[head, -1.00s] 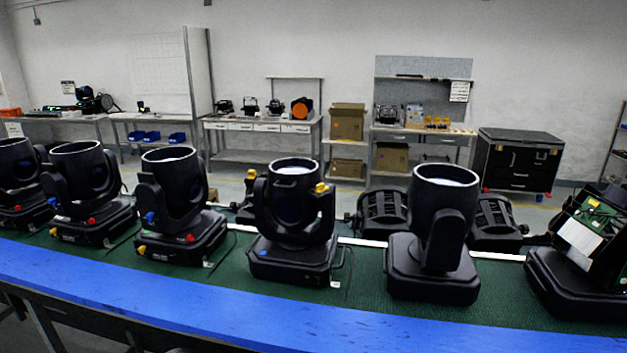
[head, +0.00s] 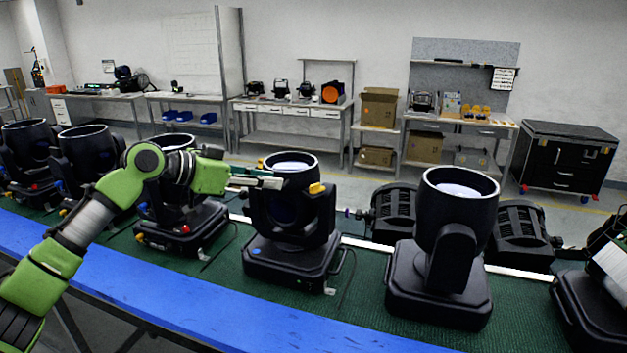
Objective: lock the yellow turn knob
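A black moving-head light (head: 290,225) stands on the green belt near the middle of the head view. A yellow turn knob (head: 317,188) sits on the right arm of its yoke. A second yellow knob (head: 260,163) shows at the top of the left yoke arm, partly hidden by my gripper. My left gripper (head: 276,181) reaches in from the left, its fingers level with the top of the left yoke arm and overlapping it in the picture. I cannot tell whether it touches the light or how far its fingers are apart. My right gripper is out of view.
More black lights stand along the green belt (head: 352,325) on both sides, the nearest (head: 440,265) to the right. My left arm passes in front of the lights on the left. A blue rail (head: 210,315) runs along the front. Workbenches and a black case (head: 562,160) stand behind.

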